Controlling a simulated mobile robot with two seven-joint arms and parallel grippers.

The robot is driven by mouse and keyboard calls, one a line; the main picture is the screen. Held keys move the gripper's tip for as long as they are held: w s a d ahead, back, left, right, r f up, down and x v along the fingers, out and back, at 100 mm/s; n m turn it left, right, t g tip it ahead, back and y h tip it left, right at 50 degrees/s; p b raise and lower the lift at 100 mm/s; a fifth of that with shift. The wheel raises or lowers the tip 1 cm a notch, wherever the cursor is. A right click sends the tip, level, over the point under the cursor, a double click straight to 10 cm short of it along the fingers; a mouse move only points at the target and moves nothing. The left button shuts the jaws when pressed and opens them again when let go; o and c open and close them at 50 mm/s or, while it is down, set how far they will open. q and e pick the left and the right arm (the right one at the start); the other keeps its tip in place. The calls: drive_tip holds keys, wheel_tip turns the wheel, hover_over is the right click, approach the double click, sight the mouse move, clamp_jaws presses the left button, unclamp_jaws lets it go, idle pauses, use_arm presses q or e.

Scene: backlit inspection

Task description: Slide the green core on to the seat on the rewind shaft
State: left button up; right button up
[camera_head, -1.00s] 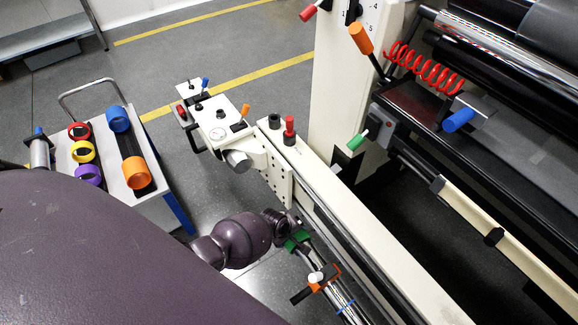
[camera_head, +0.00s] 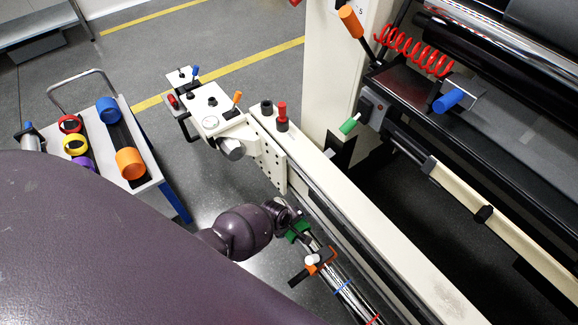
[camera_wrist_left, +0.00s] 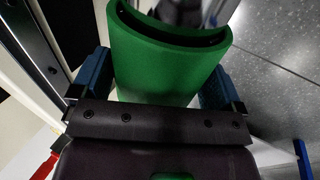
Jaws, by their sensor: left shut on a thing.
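The green core (camera_wrist_left: 168,62) is a thick-walled tube, seen large in the left wrist view with its open rim at the top. My left gripper (camera_wrist_left: 160,88) is shut on it, a blue finger on each side. In the head view the green core (camera_head: 298,231) is partly hidden by my left gripper (camera_head: 293,222). It is at the upper end of the shiny rewind shaft (camera_head: 332,273). I cannot tell whether the shaft end is inside it. Blue and red bands mark the shaft farther down; which is the seat I cannot tell. My right gripper is not in view.
An orange piece with a black handle and white knob (camera_head: 313,260) is at the shaft just beyond the core. The cream machine beam (camera_head: 350,215) runs close beside the shaft. A cart (camera_head: 150,175) with several coloured cores stands at left.

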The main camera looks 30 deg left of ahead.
use_arm(q)
drive_tip(key=shift+s+d+p, duration=0.15)
drive_tip(key=shift+s+d, duration=0.15)
drive_tip(key=shift+d, duration=0.45)
drive_tip(key=shift+s+d+p, duration=0.15)
drive_tip(key=shift+s+d, duration=0.1)
drive_tip(key=shift+d, duration=0.45)
drive_tip(key=shift+s+d, duration=0.1)
drive_tip(key=shift+s+a+f, duration=0.1)
drive_tip(key=shift+a+f, duration=0.05)
drive_tip(key=shift+a, duration=0.1)
idle(0.9)
drive_tip(key=shift+s+d, duration=0.1)
drive_tip(key=shift+d, duration=0.15)
idle(0.5)
drive_tip(key=shift+a, duration=0.1)
drive_tip(key=o, duration=0.7)
drive_tip(key=shift+c, duration=0.2)
